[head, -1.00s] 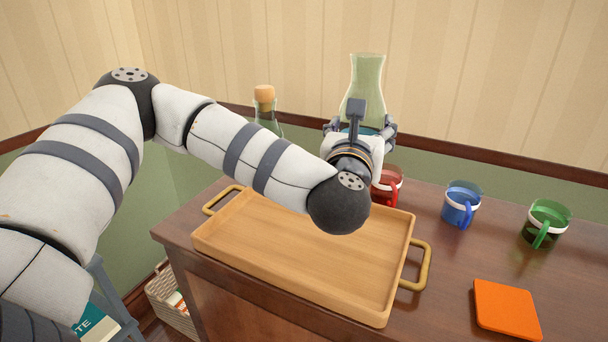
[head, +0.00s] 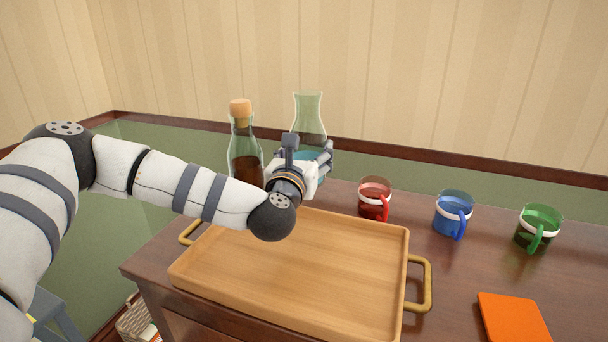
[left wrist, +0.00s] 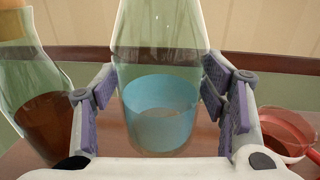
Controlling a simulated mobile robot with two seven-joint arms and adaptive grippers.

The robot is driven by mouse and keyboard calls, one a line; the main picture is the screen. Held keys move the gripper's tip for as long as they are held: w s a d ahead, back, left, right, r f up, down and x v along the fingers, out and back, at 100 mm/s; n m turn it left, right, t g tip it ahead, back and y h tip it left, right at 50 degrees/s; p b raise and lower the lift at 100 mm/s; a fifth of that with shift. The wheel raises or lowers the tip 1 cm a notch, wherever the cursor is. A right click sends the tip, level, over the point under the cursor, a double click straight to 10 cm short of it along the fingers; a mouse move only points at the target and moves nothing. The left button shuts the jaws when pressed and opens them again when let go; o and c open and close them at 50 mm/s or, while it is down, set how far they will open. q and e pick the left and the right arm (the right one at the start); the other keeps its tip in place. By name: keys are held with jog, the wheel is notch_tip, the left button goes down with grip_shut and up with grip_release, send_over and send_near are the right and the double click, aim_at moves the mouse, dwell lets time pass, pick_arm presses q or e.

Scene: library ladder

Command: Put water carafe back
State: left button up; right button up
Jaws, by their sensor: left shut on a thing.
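The water carafe (head: 308,112) is clear glass with a flared neck and a blue band low on its body. It stands upright at the back of the cabinet top, behind the tray and right of the corked bottle (head: 244,150). My left gripper (head: 312,160) is shut on the carafe from the front. In the left wrist view the carafe (left wrist: 160,50) is between the two finger pads, with the blue band at finger height. The gripper hides its base in the head view, so I cannot tell whether it touches the wood. My right gripper is not in view.
A wooden tray (head: 300,265) with brass handles lies empty in front. A red mug (head: 374,196), a blue mug (head: 453,212) and a green mug (head: 538,228) stand in a row to the right. An orange square (head: 513,318) lies at the front right. The wall is close behind.

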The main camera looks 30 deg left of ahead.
pick_arm(q)
jog(key=shift+w+a+f, duration=0.35)
jog(key=shift+f, duration=0.15)
jog(key=shift+w+a+f, duration=0.3)
jog(key=shift+a+f, duration=0.05)
jog(key=shift+f, duration=0.15)
notch_tip(320, 180, down, 4)
jog(key=shift+w+a+r+b, duration=0.15)
jog(key=shift+r+b, duration=0.1)
jog(key=shift+b, duration=0.1)
jog(key=shift+r, duration=0.1)
jog(key=shift+f, duration=0.25)
jog(key=o, duration=2)
jog(key=shift+c, duration=0.2)
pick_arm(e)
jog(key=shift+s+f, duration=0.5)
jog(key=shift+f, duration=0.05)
pick_arm(q)
jog(key=shift+r, duration=0.1)
